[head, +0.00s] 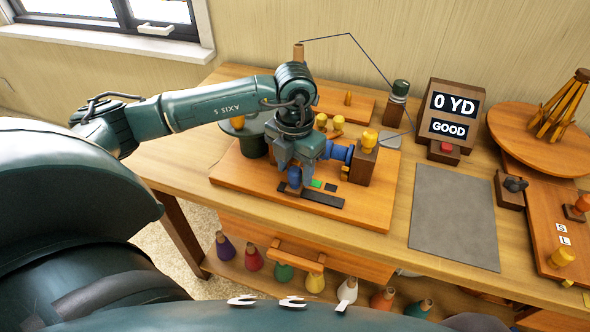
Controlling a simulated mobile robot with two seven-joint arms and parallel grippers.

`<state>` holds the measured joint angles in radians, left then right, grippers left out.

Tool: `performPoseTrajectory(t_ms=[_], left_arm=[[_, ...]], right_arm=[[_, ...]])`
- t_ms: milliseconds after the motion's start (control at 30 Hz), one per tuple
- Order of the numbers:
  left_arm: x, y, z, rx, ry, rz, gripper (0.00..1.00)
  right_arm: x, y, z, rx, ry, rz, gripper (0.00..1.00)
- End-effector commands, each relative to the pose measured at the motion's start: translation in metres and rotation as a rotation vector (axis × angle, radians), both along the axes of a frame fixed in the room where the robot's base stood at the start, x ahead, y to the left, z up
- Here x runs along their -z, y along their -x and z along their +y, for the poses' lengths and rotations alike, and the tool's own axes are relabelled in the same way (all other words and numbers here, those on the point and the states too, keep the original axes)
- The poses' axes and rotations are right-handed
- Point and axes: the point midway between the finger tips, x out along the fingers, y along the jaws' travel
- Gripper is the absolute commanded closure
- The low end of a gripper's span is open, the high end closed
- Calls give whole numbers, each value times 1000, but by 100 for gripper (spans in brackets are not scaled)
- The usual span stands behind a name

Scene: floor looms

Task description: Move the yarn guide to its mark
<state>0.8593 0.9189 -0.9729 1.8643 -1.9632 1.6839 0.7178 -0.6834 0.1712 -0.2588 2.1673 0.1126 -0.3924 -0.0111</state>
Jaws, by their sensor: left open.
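The yarn guide appears to be the small blue piece (294,179) on a brown foot at the left part of a dark rail (325,200). A green mark (316,184) lies just behind the rail, to the right of the guide. A small black patch (331,187) is right of the green one. My left gripper (294,167) points down over the guide and is open. Its fingers are close to the guide's top; I cannot tell whether they touch it. The gripper hides part of the guide. My right gripper is not in view.
A blue-wound spool (341,152) and a wooden block (359,167) stand right of the gripper. A dark green round stand (250,134) is to the left. A display (451,115) reads "0 YD" and "GOOD". The grey mat (453,220) is clear.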

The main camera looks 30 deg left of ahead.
Motion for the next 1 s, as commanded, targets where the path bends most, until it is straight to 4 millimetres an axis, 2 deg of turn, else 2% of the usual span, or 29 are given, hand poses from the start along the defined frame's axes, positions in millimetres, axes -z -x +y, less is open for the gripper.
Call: performPoseTrajectory(t_ms=[133,433,1000], left_arm=[[11,0,0,0,0,0,51],[13,0,0,1,0,0,51],[13,0,0,1,0,-1,96]], right_arm=[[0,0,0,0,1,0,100],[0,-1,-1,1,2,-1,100],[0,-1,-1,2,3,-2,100]])
